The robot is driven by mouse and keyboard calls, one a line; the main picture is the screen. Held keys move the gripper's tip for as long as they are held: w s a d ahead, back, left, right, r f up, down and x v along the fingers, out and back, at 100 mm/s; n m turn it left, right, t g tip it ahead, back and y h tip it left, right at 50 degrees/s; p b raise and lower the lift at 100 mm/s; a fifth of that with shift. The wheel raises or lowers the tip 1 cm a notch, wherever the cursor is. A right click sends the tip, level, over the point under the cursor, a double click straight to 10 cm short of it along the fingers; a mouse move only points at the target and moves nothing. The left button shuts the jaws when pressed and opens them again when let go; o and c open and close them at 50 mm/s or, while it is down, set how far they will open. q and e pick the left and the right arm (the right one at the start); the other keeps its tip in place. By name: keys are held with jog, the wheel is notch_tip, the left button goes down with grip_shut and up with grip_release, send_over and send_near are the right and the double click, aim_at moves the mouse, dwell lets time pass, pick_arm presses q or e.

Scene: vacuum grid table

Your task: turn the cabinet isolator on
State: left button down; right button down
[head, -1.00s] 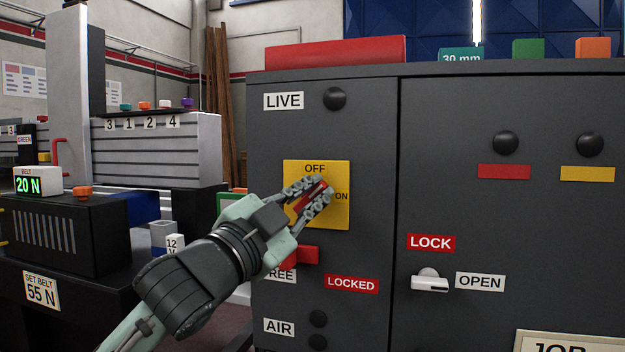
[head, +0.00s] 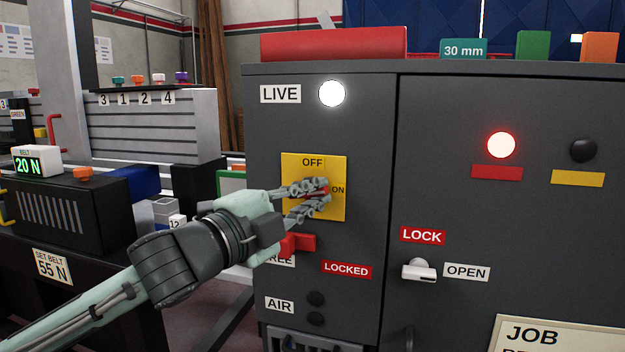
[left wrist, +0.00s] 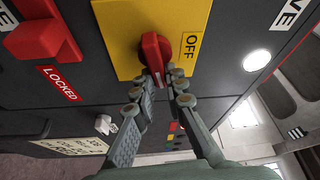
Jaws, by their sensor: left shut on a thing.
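The cabinet isolator is a red rotary handle (left wrist: 156,55) on a yellow plate (head: 294,168) marked OFF at the top and ON at the right. My left gripper (head: 322,196) is shut on the red handle, with a finger on each side of it. In the head view the fingers hide most of the handle, and its tip points right towards ON. The left wrist view shows the handle's end between the fingertips (left wrist: 166,82). The LIVE lamp (head: 331,93) above the plate is lit white. My right gripper is not in view.
Below the plate is a red lever (head: 298,244) near the FREE and LOCKED labels, close under my left gripper. On the right door a red lamp (head: 501,145) is lit, the lamp (head: 583,151) over the yellow label is dark, and a white latch (head: 419,270) sits beside OPEN.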

pick_arm(q)
jog(key=shift+w+a+r+m, duration=0.1)
jog(key=shift+w+a+m, duration=0.25)
jog(key=shift+m, duration=0.15)
jog(key=c, duration=1.7)
grip_release()
jog(key=shift+o, duration=0.7)
